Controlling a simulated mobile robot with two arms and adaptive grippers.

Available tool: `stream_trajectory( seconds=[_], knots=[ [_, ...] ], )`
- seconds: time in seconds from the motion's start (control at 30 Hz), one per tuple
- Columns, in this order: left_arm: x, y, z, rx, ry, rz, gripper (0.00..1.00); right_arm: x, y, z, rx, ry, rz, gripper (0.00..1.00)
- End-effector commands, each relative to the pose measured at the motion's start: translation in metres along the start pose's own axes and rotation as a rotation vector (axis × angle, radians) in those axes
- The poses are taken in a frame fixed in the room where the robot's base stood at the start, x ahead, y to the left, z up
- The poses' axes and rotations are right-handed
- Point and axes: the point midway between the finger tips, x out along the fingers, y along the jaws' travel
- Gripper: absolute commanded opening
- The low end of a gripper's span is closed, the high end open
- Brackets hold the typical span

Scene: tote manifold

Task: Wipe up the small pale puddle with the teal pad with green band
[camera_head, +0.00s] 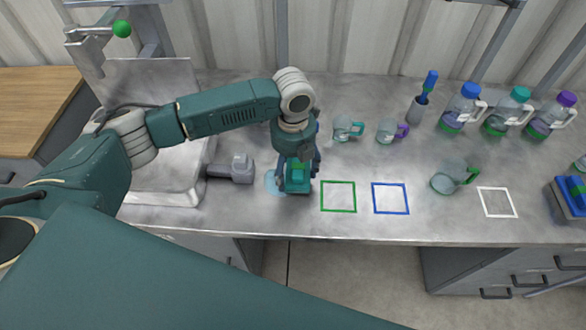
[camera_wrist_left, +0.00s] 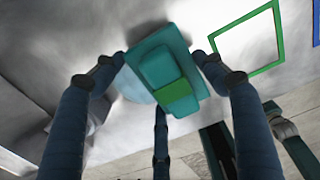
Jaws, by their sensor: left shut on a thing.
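The teal pad with the green band (camera_head: 298,186) is at the counter, just left of the green square outline. It also shows in the left wrist view (camera_wrist_left: 158,62), with its green band (camera_wrist_left: 176,97) toward the counter's front edge. My left gripper (camera_head: 297,178) points down and is shut on the pad's raised grip. The small pale puddle (camera_head: 272,183) is light blue and shows at the pad's left side. In the wrist view part of the puddle (camera_wrist_left: 136,88) shows beside the pad, which hides the rest. I cannot tell whether the pad presses on the counter. My right gripper is out of view.
A grey tool (camera_head: 240,170) with a dark handle lies left of the puddle, beside a metal basin (camera_head: 165,190). Glass mugs (camera_head: 343,128) stand behind to the right. Green (camera_head: 338,209), blue (camera_head: 390,211) and white (camera_head: 497,216) square outlines are empty. Bottles (camera_head: 462,110) stand at far right.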

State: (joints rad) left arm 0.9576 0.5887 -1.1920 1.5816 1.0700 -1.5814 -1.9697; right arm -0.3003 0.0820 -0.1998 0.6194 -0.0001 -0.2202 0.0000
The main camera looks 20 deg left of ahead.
Motion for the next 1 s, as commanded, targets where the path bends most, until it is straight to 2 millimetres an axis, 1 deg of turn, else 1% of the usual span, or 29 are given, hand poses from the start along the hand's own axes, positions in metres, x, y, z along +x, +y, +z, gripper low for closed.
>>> stream_trajectory(
  seconds=[1.0],
  knots=[
    [0.019, 0.000, 0.000, 0.001, 0.001, -0.001, 0.50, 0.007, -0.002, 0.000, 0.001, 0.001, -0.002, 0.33]
  ],
)
